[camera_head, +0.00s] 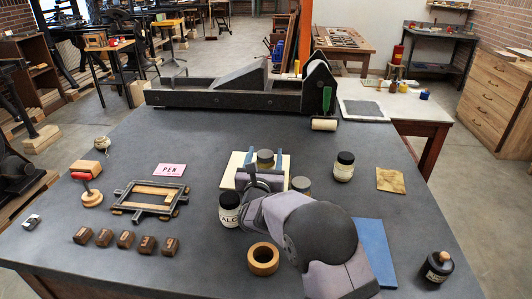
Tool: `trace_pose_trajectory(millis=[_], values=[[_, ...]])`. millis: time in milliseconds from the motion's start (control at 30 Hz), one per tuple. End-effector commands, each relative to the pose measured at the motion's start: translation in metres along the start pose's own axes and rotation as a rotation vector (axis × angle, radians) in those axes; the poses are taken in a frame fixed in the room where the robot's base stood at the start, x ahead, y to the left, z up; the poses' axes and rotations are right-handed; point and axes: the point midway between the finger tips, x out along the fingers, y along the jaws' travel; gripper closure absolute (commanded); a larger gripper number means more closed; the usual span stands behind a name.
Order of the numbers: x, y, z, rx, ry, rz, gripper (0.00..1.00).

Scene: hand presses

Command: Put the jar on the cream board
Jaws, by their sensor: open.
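The cream board (229,174) lies flat near the middle of the table, partly hidden by my gripper. A jar with a dark grey lid (265,156) appears to stand upright on the board's right part; its lower part is hidden. My gripper (264,154) reaches over the board, its two blue fingers apart on either side of this jar. It is open; whether a finger touches the jar cannot be told. Another jar (301,185) is just right of the gripper, partly hidden. A dark-lidded jar with a pale label (344,168) stands farther right.
A jar marked "ALC" (229,212) stands close left of my arm. A wooden ring (263,257) and a blue panel (375,250) lie in front. A black bottle (438,268) stands front right. A metal frame (149,198) lies left; a long press (225,97) spans the back.

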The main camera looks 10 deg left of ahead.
Motion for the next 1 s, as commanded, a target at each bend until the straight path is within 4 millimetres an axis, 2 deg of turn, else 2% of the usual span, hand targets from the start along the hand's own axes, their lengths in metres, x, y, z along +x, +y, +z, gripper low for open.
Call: trace_pose_trajectory(millis=[33,100,200,400,600,1000], values=[[-0.009,0.001,-0.002,0.000,-0.001,0.002,0.41],[-0.005,0.000,0.018,0.006,-0.007,-0.001,0.41],[-0.005,0.000,0.036,0.005,-0.006,-0.001,0.41],[-0.005,0.000,0.060,0.003,-0.003,-0.001,0.41],[-0.005,0.000,0.069,0.002,0.000,-0.001,0.41],[-0.005,-0.004,0.072,0.010,0.004,-0.009,0.41]])
